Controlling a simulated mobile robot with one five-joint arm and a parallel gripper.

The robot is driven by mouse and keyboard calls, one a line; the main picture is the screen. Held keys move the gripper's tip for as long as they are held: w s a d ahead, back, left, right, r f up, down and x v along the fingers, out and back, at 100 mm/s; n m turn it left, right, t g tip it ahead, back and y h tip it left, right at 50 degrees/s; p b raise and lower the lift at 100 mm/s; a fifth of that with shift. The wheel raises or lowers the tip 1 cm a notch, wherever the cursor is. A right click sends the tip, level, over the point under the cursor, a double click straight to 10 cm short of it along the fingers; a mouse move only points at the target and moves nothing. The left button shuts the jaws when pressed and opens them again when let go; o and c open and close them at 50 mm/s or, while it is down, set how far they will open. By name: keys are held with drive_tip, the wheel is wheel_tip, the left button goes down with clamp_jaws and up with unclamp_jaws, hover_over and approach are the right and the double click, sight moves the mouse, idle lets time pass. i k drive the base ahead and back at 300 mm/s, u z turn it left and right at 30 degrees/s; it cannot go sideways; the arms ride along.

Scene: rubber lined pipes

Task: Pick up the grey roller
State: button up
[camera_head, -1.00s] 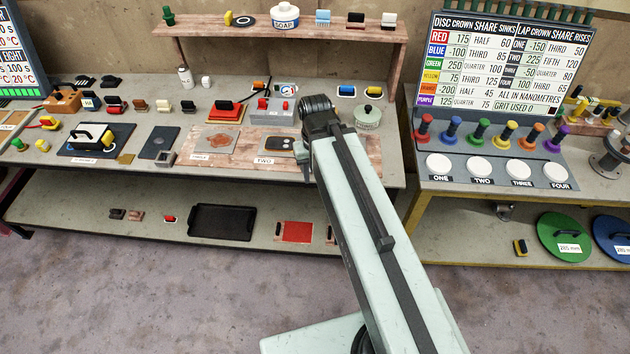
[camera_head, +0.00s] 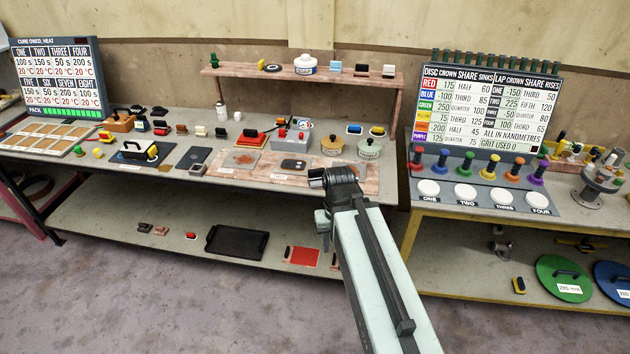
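I cannot pick out a grey roller for certain. Several small handled pieces stand in a row on the left bench, among them a cream one (camera_head: 200,130), a brown one (camera_head: 180,131) and a black one (camera_head: 221,132). My gripper (camera_head: 317,178) is at the end of my raised arm, in front of the bench's right part. Its fingers are too small and dark to read, and I see nothing clearly held.
The left bench (camera_head: 235,175) has a raised shelf (camera_head: 300,75) and a lower shelf with a black tray (camera_head: 237,241). A second bench (camera_head: 440,205) on the right holds coloured knobs and white discs. A gap separates the benches. The floor (camera_head: 150,300) in front is clear.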

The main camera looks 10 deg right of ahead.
sight(314, 176)
drive_tip(key=u, duration=0.7)
drive_tip(key=i, duration=1.4)
drive_tip(key=u, duration=0.85)
drive_tip(key=k, duration=0.8)
drive_tip(key=u, duration=0.15)
drive_tip(key=i, duration=0.9)
drive_tip(key=z, duration=0.05)
